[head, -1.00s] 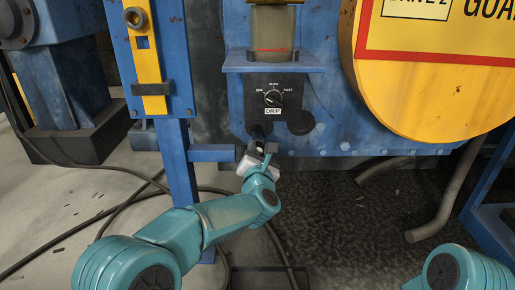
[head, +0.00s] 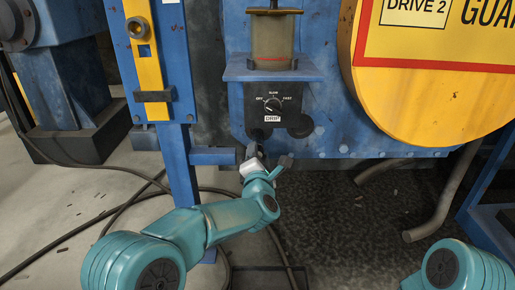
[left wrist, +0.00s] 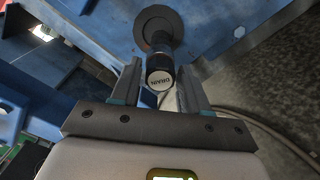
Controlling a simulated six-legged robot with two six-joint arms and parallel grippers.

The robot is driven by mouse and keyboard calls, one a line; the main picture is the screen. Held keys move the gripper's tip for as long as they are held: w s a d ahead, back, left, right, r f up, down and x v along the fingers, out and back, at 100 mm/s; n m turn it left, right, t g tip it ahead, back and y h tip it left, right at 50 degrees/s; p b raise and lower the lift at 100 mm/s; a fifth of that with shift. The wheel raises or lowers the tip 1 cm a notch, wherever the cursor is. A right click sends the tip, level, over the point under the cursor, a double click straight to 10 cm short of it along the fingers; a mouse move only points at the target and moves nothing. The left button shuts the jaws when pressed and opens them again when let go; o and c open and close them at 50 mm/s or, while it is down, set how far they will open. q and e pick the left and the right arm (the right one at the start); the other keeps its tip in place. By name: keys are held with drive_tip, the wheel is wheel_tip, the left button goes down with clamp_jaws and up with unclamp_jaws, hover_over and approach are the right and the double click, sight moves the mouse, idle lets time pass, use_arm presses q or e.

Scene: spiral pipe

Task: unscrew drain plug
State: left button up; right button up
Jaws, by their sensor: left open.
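The drain plug (left wrist: 159,76) is a dark cylinder with a pale end cap marked DRAIN. In the left wrist view it sticks out from a round dark flange (left wrist: 157,27) on the blue metal. My left gripper (left wrist: 160,88) is open, with one finger on each side of the plug and a visible gap on both sides. In the head view my left gripper (head: 268,157) is just below the drip box, its fingers spread; the plug there is small, dark and hard to make out. My right gripper is not in view.
Above is a black drip control box (head: 273,107) with a dial, under a blue shelf (head: 272,74) bearing a cloudy reservoir (head: 271,40). A blue post (head: 178,170) stands left. A yellow guard (head: 430,95) is at right. Cables and pipes (head: 440,205) lie low.

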use_arm(q)
drive_tip(key=m+p, duration=1.2)
drive_tip(key=m, duration=1.3)
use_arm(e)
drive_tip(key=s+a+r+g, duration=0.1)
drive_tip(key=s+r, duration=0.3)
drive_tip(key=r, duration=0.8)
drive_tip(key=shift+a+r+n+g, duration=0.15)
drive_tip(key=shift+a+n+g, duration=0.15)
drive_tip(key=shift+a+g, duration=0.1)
use_arm(q)
drive_tip(key=shift+c, duration=0.3)
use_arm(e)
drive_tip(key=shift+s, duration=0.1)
